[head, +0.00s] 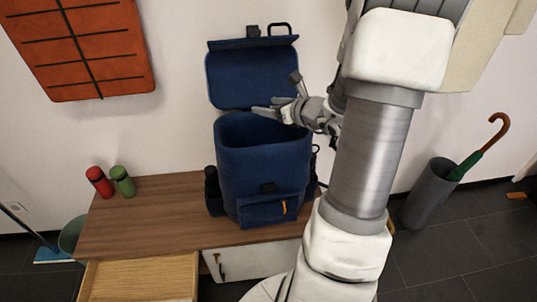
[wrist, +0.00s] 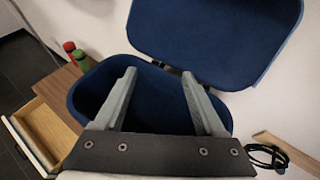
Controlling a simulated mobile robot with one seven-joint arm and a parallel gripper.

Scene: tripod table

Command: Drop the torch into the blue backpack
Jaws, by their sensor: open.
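The blue backpack (head: 262,165) stands upright on the wooden cabinet, with its lid (head: 250,75) raised against the wall and its mouth open. In the wrist view, the backpack's rim (wrist: 88,85) and dark blue inside lie below the fingers, and its lid (wrist: 215,40) rises beyond them. My gripper (head: 268,108) is over the backpack's mouth, pointing left. In the wrist view, my gripper (wrist: 159,73) has its fingers wide apart with nothing between them. I cannot make out a torch in either view; the backpack's bottom is hidden.
A red bottle (head: 99,182) and a green bottle (head: 123,181) stand on the cabinet top (head: 160,215), left of the backpack. An open drawer (head: 140,278) juts out at the front. A grey umbrella bin (head: 428,192) stands on the floor at the right.

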